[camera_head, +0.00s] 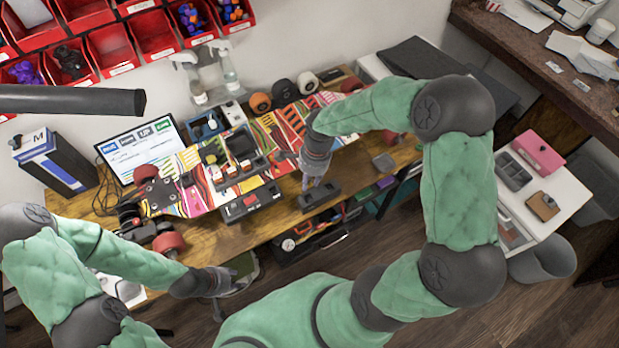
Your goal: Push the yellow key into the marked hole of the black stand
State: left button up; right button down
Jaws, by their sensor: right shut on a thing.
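My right gripper (308,182) points down at the small black stand (323,197) near the front edge of the wooden workbench. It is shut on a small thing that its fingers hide. I cannot make out the yellow key or the marked hole, and cannot tell whether the fingertips touch the stand. My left gripper (233,281) is low, in front of the bench and apart from the stand. I cannot tell its finger opening.
A black box (250,202) lies left of the stand. A colourful skateboard deck (190,160) with dark trays lies behind. A monitor (140,150) and spray bottles (229,72) stand at the back. Bare wood (355,168) shows right of the stand.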

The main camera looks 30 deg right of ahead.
aim_at(309, 188)
jog(key=shift+f+b, duration=1.9)
jog(key=shift+f, duration=0.7)
jog(key=shift+f+b, duration=1.35)
jog(key=shift+f, duration=0.35)
dwell(1.7)
jog(key=c, duration=0.6)
grip_release()
jog(key=shift+r+p, duration=0.75)
jog(key=shift+r, duration=0.3)
